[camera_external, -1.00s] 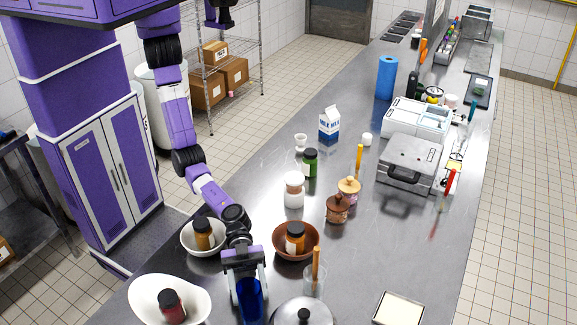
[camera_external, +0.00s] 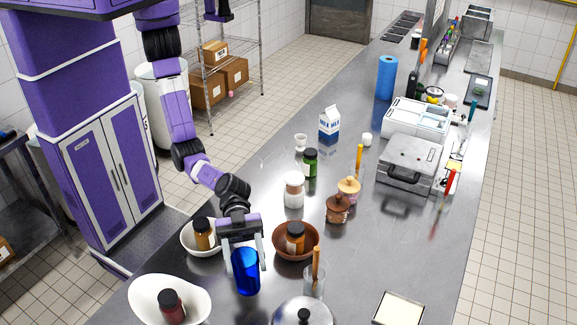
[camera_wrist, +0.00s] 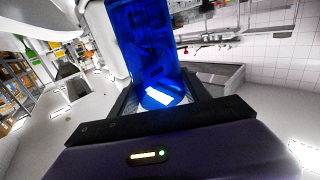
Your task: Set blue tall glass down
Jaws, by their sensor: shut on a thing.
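The blue tall glass (camera_external: 246,277) is upright below my wrist in the external view. My gripper (camera_external: 244,257) is shut on its upper part, one finger on each side. In the wrist view the glass (camera_wrist: 146,40) stands between the fingers and fills the upper middle. I cannot tell whether its base touches the steel counter (camera_external: 345,275).
A white bowl with a jar (camera_external: 203,234) and a brown bowl with a jar (camera_external: 295,238) flank my gripper. A white dish (camera_external: 143,290), a clear container with an orange handle (camera_external: 314,284) and a metal lid (camera_external: 290,317) are close by.

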